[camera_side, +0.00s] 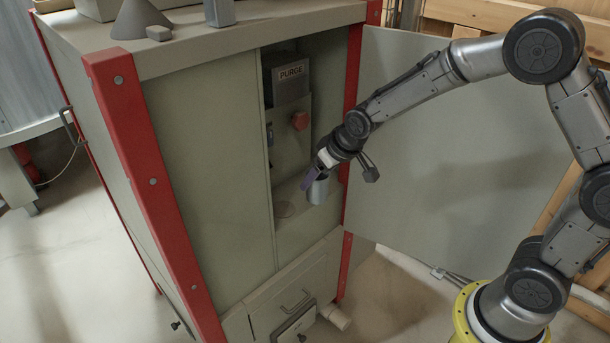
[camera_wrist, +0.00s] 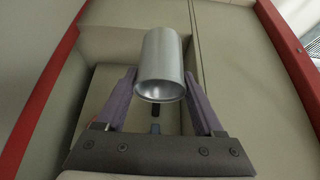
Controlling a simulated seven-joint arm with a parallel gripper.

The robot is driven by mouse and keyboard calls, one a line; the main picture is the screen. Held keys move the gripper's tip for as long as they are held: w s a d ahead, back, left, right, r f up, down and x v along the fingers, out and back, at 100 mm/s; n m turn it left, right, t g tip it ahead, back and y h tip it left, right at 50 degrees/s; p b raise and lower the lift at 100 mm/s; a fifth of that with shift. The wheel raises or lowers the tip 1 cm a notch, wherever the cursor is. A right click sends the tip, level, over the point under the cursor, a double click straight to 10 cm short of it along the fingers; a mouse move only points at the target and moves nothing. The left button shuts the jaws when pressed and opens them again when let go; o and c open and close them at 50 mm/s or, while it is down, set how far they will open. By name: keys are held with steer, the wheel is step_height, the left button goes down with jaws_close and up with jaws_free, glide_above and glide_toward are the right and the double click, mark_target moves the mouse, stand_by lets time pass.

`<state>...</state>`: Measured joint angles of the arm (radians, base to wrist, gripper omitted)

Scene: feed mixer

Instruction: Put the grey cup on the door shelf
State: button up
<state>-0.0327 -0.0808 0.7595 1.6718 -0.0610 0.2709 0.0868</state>
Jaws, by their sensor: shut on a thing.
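The grey cup (camera_side: 318,190) is a plain metallic cylinder held at the cabinet opening in the side view. It also shows in the wrist view (camera_wrist: 162,60), between two purple fingers, with its rim toward the camera and its inside looking empty. My gripper (camera_side: 314,178) is shut on the cup; it shows in the wrist view too (camera_wrist: 160,88). A pale ledge (camera_side: 293,230) inside the opening, which looks like the door shelf, lies below and behind the cup. It carries a faint round mark. I cannot tell whether the cup touches the ledge.
The cabinet door (camera_side: 450,150) stands open on the right, close to my arm. A red post (camera_side: 352,75) edges the opening. Inside are a PURGE box (camera_side: 289,80) and a red knob (camera_side: 300,121). Several grey items stand on the cabinet top (camera_side: 240,35).

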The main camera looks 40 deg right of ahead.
steer(key=shift+s+r, duration=0.2)
steer(key=shift+s, duration=0.25)
steer(key=shift+a+n+y, duration=0.1)
steer(key=shift+n+y, duration=0.2)
steer(key=shift+n, duration=0.3)
steer(key=shift+d, duration=0.35)
steer(key=d+m, duration=0.1)
steer(key=d, duration=0.8)
steer(key=shift+w+d+f, duration=0.45)
steer(key=shift+w+f, duration=1.7)
steer(key=shift+w, duration=0.25)
steer(key=shift+w+d+f, duration=0.4)
steer(key=shift+w+f, duration=1.7)
steer(key=shift+w, duration=0.35)
steer(key=shift+w+d+f, duration=0.45)
steer(key=shift+w+f, duration=1.7)
steer(key=shift+w, duration=0.25)
